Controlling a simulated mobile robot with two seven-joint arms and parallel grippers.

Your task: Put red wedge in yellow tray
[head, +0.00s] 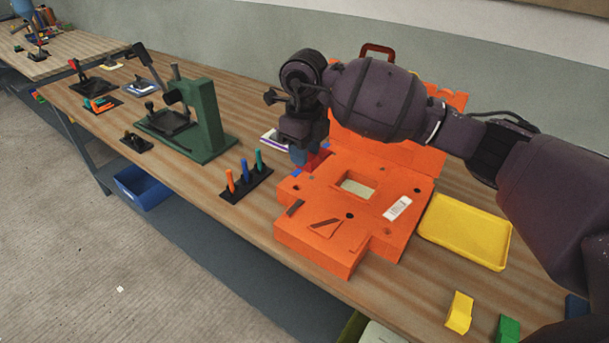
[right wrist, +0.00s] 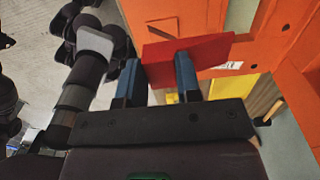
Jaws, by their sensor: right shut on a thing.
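My right gripper (head: 306,157) is shut on the red wedge (head: 317,160), over the far left part of the orange mould. In the right wrist view the red wedge (right wrist: 212,51) sits between the two blue fingers (right wrist: 158,72) and sticks out to the right. In the head view the gripper hides much of the wedge. I cannot tell whether it touches the mould. The yellow tray (head: 465,231) lies empty on the bench, right of the mould and well away from the gripper. My left gripper is not in view.
The orange mould (head: 330,250) fills the middle of the bench, with a raised orange part behind it. A black rack (head: 247,190) with coloured pegs and a green press (head: 208,120) stand left. A yellow block (head: 459,311) and green block (head: 508,328) lie near the front edge.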

